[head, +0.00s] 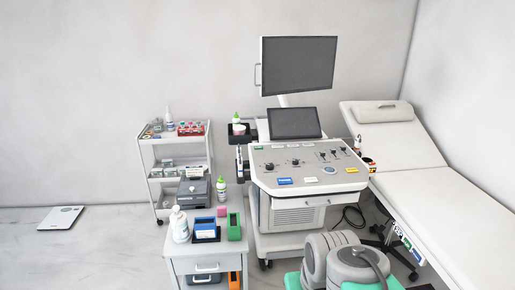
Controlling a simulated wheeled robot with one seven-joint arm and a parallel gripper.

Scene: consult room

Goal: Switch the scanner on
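The scanner (275,216) is a white and grey cart in the middle of the head view. Its upper monitor (299,66) and smaller tilted screen (294,123) are both dark. Its sloped control panel (305,166) carries several small dark knobs or levers, a round blue-ringed control (329,170), and small labels. A blue label (284,181) sits near the panel's front left; its text is too small to read surely. Grey and teal links of my arm show at the bottom edge, in front of the scanner's lower right. My gripper is not visible.
A low cabinet (181,253) with bottles, a blue box and a green holder stands left of the scanner. A shelf trolley (145,166) stands behind it. A padded exam couch (450,200) is at the right. Floor at the far left is clear except for a flat scale (60,217).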

